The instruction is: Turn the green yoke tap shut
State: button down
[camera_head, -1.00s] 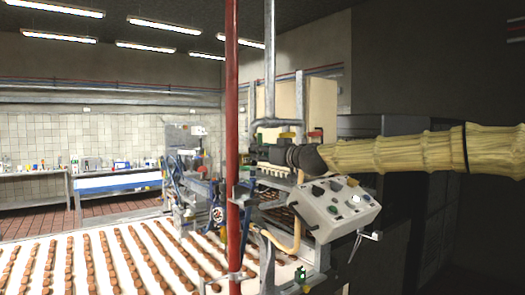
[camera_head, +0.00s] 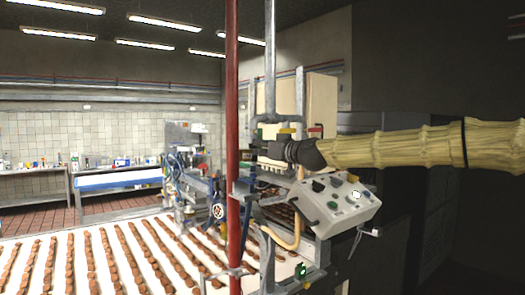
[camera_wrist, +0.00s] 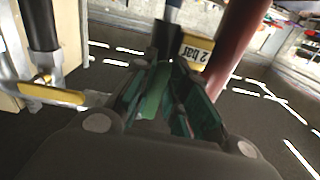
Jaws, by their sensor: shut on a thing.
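The green yoke tap (camera_wrist: 154,92) shows as a green bar between my gripper's fingers in the wrist view. My gripper (camera_wrist: 163,80) is shut on it, with dark fingers and green pads on both sides. The fingers hide part of the tap and its pipe joint. In the head view my gripper (camera_head: 262,149) is at the pipework on top of the machine, just right of the red pole. A small green patch (camera_head: 258,134) shows just above it there. The tap's exact angle cannot be told.
A red pole (camera_head: 232,120) stands close left of my gripper. A yellow tap handle (camera_wrist: 48,94) sits on the pipe to the left in the wrist view. A control box (camera_head: 338,202) is below my arm.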

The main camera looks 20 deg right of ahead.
jog(key=m+b, duration=0.1)
jog(key=a+m+b, duration=0.1)
jog(key=b, duration=0.1)
jog(key=shift+s+a+f+m, duration=0.1)
jog(key=shift+s+m, duration=0.15)
jog(key=shift+m, duration=0.15)
jog(key=a+r+m+b, duration=0.1)
jog(key=m, duration=0.2)
jog(key=a+r+m+b, duration=0.1)
jog(key=m+b, duration=0.1)
jog(key=m, duration=0.2)
jog(key=s+a+r+m+b, duration=0.1)
jog(key=m, duration=0.2)
jog(key=shift+r+m, duration=0.35)
jog(key=shift+m, duration=0.05)
jog(key=shift+s+a+r+m, duration=0.1)
jog(key=shift+r+m, duration=0.3)
jog(key=shift+m, duration=0.55)
jog(key=shift+r+m, duration=0.35)
jog(key=shift+m, duration=0.6)
jog(key=shift+r, duration=0.1)
jog(key=c, duration=1.5)
grip_release()
jog(key=shift+o, duration=0.6)
